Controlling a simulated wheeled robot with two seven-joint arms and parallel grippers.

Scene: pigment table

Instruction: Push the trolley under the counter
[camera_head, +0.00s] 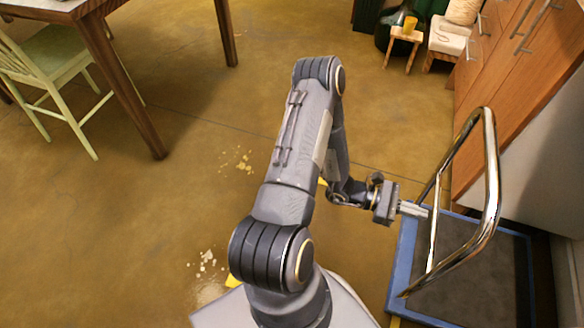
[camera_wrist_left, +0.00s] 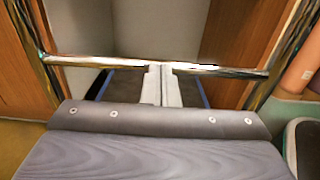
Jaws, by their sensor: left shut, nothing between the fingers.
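The trolley has a dark deck with a blue edge (camera_head: 399,262) and a tall bent chrome handle (camera_head: 492,165) with a thinner crossbar. It stands at the lower right, beside the wooden counter (camera_head: 510,90). My left gripper (camera_head: 424,211) is shut and empty, with its fingertips at the trolley's crossbar. In the left wrist view the closed fingers (camera_wrist_left: 160,72) meet the middle of the chrome crossbar (camera_wrist_left: 105,62); I cannot tell whether they press on it. The deck shows behind the bar there. My right gripper is not in view.
A wooden table (camera_head: 130,75) and a pale green chair (camera_head: 50,55) stand at the upper left. A small stool (camera_head: 404,38) stands at the back right. The floor in the middle is open, with pale specks (camera_head: 238,162) on it.

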